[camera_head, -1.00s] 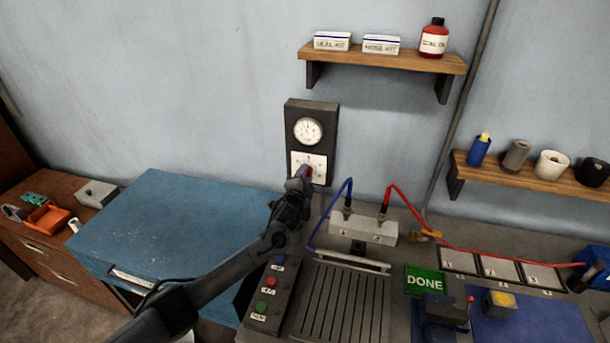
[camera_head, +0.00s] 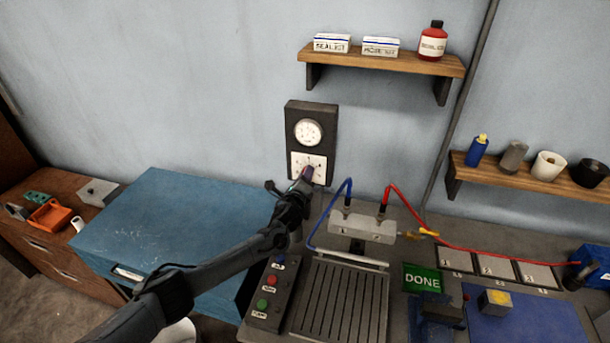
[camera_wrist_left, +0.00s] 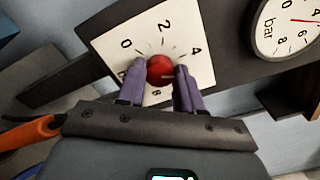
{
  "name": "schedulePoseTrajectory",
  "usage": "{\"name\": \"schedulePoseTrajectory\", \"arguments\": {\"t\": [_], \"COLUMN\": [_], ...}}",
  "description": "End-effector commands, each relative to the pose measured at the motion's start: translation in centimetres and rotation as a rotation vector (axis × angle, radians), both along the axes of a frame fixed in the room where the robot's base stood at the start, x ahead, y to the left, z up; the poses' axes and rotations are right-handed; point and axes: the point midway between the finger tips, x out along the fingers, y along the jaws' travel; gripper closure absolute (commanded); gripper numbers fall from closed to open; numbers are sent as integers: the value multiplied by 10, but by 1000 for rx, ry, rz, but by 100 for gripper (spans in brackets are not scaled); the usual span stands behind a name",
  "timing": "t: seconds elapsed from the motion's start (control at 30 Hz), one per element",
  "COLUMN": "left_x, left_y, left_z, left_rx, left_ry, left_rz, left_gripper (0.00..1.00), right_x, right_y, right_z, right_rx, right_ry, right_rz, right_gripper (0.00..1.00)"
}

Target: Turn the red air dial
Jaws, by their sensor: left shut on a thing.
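The red air dial (camera_wrist_left: 160,70) sits on a white scale plate (camera_wrist_left: 112,44) marked with numbers, on a dark wall panel (camera_head: 325,113). A round gauge marked "bar" (camera_wrist_left: 285,28) is on the same panel and shows in the head view (camera_head: 308,132) above the plate. My left gripper (camera_wrist_left: 160,80) is shut on the red dial, one purple finger on each side. In the head view my left gripper (camera_head: 306,178) reaches the lower plate and hides most of the dial. My right gripper is not in view.
A blue cabinet (camera_head: 170,225) stands left of the panel. Right of my arm are a button box (camera_head: 268,290), a grey manifold with blue and red hoses (camera_head: 362,227), and a slotted tray (camera_head: 340,305). A wooden shelf (camera_head: 385,60) is above.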

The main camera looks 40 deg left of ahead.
Motion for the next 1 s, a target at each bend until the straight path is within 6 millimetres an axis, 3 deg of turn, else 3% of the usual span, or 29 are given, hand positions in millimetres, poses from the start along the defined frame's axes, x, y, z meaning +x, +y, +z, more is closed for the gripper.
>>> {"name": "schedulePoseTrajectory", "arguments": {"t": [0.5, 1.0], "left_x": [0, 0], "left_y": [0, -1], "left_z": [2, 1], "left_rx": [406, 558], "left_ry": [168, 231], "left_rz": [0, 0], "left_gripper": [95, 95], "right_x": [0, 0], "right_y": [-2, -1], "right_z": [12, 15], "right_rx": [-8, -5], "right_ry": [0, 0], "right_rz": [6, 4], "right_gripper": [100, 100]}}
